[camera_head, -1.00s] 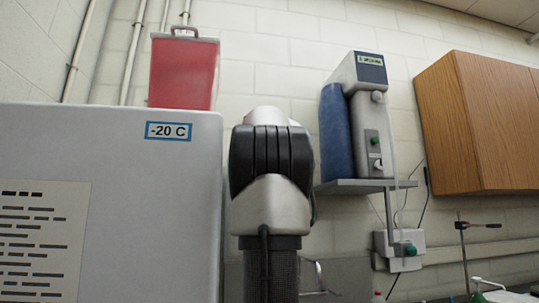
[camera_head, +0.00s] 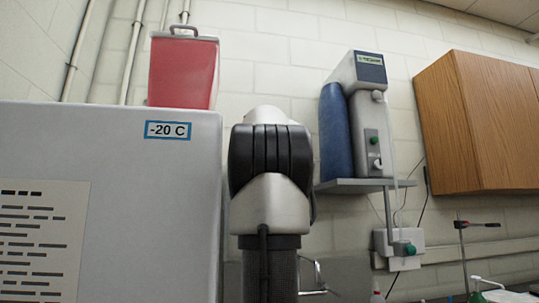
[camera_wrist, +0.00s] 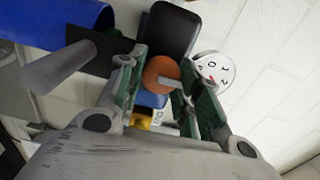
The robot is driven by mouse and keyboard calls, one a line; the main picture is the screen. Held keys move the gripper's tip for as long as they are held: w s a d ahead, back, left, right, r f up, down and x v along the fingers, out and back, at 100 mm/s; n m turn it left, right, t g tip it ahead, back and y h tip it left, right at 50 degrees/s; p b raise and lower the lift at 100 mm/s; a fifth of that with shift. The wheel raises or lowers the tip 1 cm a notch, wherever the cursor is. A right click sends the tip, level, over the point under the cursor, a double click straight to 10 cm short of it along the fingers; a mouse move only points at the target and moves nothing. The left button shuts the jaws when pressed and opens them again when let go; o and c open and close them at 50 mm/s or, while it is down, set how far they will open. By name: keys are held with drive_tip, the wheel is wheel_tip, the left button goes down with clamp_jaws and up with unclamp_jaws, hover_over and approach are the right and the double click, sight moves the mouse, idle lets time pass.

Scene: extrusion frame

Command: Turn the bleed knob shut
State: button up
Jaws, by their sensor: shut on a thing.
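In the wrist view, an orange-brown round knob (camera_wrist: 161,73), which looks like the bleed knob, sits between the fingers of my gripper (camera_wrist: 164,68). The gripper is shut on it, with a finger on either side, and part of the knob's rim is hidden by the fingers. A white round dial (camera_wrist: 216,67) with digits and a small red mark is just to the right of the knob. Neither the knob nor my gripper can be made out in the head view, where my own arm stands in the middle.
The wrist view shows a blue cylinder (camera_wrist: 60,20), a grey cylinder (camera_wrist: 58,67) and a dark block (camera_wrist: 172,28) close to the fingers. The head view shows a white freezer (camera_head: 120,210), a red container (camera_head: 183,75), a shelf unit (camera_head: 370,110) and a wooden cabinet (camera_head: 475,125).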

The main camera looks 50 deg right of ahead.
drive_tip(key=shift+f+m, duration=0.1)
drive_tip(key=shift+m, duration=0.2)
drive_tip(key=o, duration=1)
drive_tip(key=shift+s, duration=0.1)
drive_tip(key=shift+s+a, duration=0.2)
drive_tip(key=shift+s, duration=0.05)
drive_tip(key=v, duration=1.1)
drive_tip(key=shift+s, duration=0.1)
